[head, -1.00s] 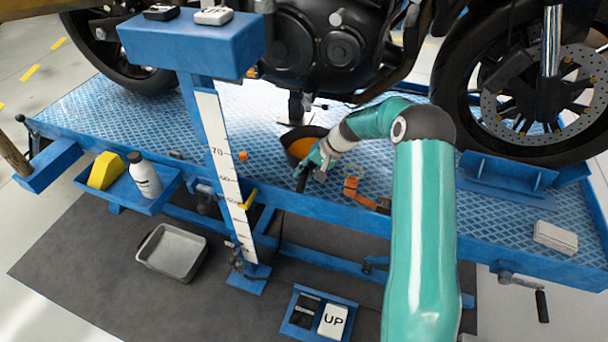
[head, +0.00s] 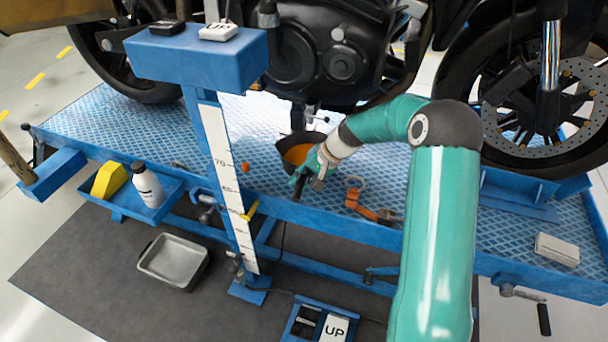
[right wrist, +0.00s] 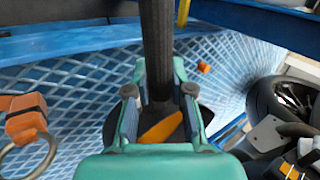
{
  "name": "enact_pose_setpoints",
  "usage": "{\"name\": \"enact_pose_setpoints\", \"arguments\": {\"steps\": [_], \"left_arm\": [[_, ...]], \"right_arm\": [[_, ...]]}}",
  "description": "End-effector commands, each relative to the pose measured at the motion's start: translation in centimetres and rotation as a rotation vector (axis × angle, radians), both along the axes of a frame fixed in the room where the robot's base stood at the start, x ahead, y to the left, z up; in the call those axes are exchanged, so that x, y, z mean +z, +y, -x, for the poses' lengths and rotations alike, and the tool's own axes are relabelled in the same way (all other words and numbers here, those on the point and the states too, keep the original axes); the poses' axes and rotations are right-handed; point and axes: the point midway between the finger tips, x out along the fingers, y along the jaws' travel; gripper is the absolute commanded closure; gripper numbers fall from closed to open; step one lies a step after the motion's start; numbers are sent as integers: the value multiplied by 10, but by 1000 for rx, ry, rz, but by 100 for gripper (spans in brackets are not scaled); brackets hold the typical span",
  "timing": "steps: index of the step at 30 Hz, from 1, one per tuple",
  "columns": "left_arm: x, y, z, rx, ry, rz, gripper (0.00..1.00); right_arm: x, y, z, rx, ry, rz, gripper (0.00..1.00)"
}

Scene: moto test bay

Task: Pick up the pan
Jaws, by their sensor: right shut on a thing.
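The pan (head: 285,141) is dark and round with an orange inside, and shows at the middle of the blue platform below the motorcycle's engine. My right gripper (head: 314,172) is shut on its black handle, whose end points toward the platform's front edge. In the right wrist view the handle (right wrist: 157,45) runs between the two fingers of the gripper (right wrist: 160,95). The pan's bowl is mostly hidden there behind the gripper, with some orange showing. I cannot tell whether the pan touches the platform. My left gripper is not in view.
An orange strap with a metal ring (head: 353,196) lies right of the pan. A blue post with a white scale (head: 228,185) stands to the left. A side tray (head: 120,205) holds a white bottle and a yellow block. A grey tray (head: 150,278) lies on the floor mat.

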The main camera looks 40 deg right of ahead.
Motion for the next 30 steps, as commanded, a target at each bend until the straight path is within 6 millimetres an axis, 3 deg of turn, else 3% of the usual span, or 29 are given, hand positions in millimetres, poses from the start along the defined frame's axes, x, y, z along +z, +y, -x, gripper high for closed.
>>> {"name": "enact_pose_setpoints", "arguments": {"steps": [18,30], "left_arm": [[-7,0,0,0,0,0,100],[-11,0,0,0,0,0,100]], "right_arm": [[1,75,39,2,-4,3,100],[1,106,55,1,-3,3,100]]}}
